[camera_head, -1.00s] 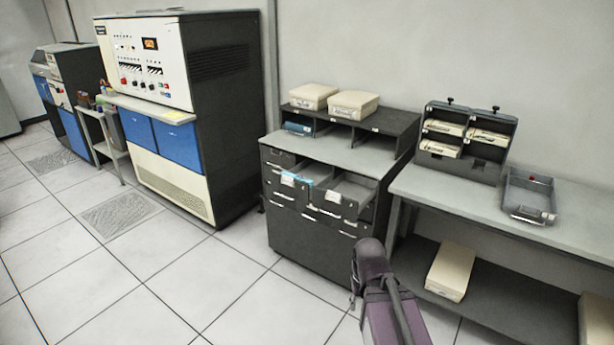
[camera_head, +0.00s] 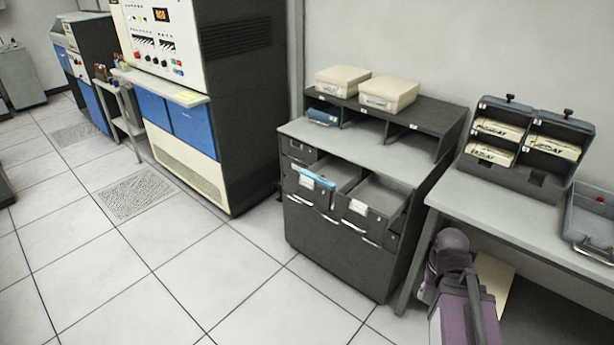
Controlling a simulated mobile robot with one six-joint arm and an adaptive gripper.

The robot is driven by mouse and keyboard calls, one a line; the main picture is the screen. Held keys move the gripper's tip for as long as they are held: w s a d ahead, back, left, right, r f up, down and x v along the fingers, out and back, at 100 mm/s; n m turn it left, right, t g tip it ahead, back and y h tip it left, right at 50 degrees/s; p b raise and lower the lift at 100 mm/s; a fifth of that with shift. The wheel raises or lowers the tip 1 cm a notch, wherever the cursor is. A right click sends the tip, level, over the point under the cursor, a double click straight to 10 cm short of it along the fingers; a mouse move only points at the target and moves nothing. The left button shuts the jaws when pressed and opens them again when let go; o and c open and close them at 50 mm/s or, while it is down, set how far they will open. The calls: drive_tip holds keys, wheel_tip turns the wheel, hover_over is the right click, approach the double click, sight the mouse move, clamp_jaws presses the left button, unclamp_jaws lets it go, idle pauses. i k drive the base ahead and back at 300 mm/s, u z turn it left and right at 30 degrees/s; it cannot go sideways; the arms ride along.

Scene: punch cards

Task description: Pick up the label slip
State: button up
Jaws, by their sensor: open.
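I cannot tell for certain which thing is the label slip. Small white labels also show on the fronts of the two open drawers, one on the left drawer (camera_head: 306,182) and one on the right drawer (camera_head: 358,207). Part of my purple arm stands at the lower right, in front of the bench. My gripper's fingers do not show.
The dark drawer cabinet (camera_head: 335,252) carries a shelf with two cream boxes (camera_head: 388,93). Light blue cards (camera_head: 318,179) stand in its left open drawer. On the bench (camera_head: 510,222) are a card rack (camera_head: 478,170) and a grey tray (camera_head: 590,222). The tiled floor at left is clear.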

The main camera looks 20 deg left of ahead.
sight(306, 182)
drive_tip(key=u, duration=0.35)
drive_tip(key=i, duration=0.95)
drive_tip(key=u, duration=0.6)
